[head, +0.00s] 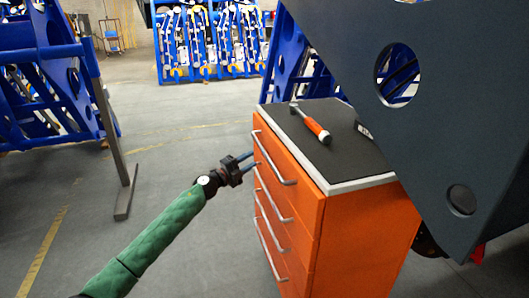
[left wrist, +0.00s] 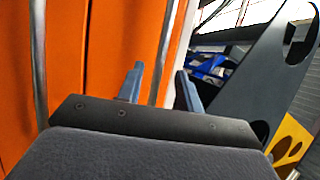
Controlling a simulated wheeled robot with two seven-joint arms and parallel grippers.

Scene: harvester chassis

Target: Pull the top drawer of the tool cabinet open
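The orange tool cabinet (head: 365,240) stands right of centre in the head view. Its top drawer (head: 290,160) looks flush with the fronts below, and its grey bar handle (head: 275,158) runs along the front. My left gripper (head: 251,159) is at the far end of this handle, its two fingers apart. In the left wrist view my left gripper's fingers (left wrist: 158,85) are open, and the top handle (left wrist: 164,45) runs through the gap between them as seen. Contact cannot be told. My right gripper is not in view.
A hammer (head: 312,122) with an orange grip lies on the dark cabinet top (head: 345,160). A large dark chassis plate (head: 440,130) overhangs the cabinet's right side. Blue frames (head: 45,75) stand at left. The floor (head: 190,140) left of the cabinet is clear.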

